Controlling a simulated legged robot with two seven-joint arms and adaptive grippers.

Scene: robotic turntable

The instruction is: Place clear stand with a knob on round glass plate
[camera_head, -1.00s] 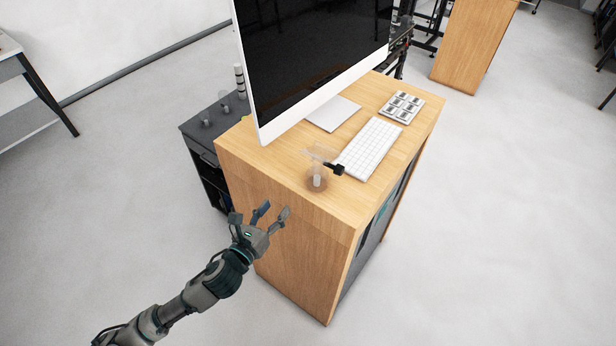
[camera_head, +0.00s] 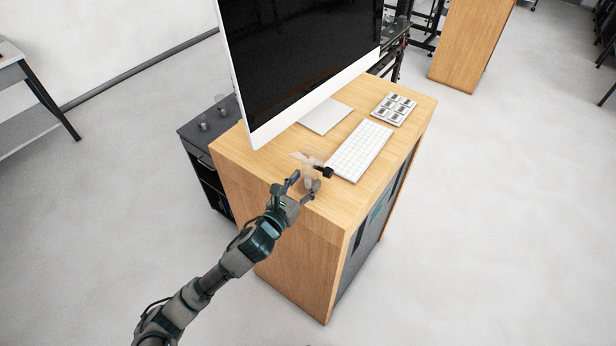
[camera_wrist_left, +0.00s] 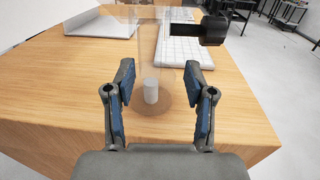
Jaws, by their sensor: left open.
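The clear stand (camera_head: 309,167) stands upright near the front edge of the wooden cabinet top, with its black knob (camera_head: 325,171) sticking out to the right. In the left wrist view the see-through stand (camera_wrist_left: 150,60) has a pale cylinder inside low down, a round brownish base, and the black knob (camera_wrist_left: 212,30) at upper right. My left gripper (camera_head: 303,184) is open, its fingers to either side of the stand's lower part; I cannot tell whether they touch it. I cannot make out a separate round glass plate. My right gripper is not in view.
A large monitor (camera_head: 300,65) stands behind the stand. A white keyboard (camera_head: 360,150) and a keypad (camera_head: 393,109) lie to the right on the wooden top (camera_head: 235,150). A dark low cabinet (camera_head: 190,132) with small grey items is at the left.

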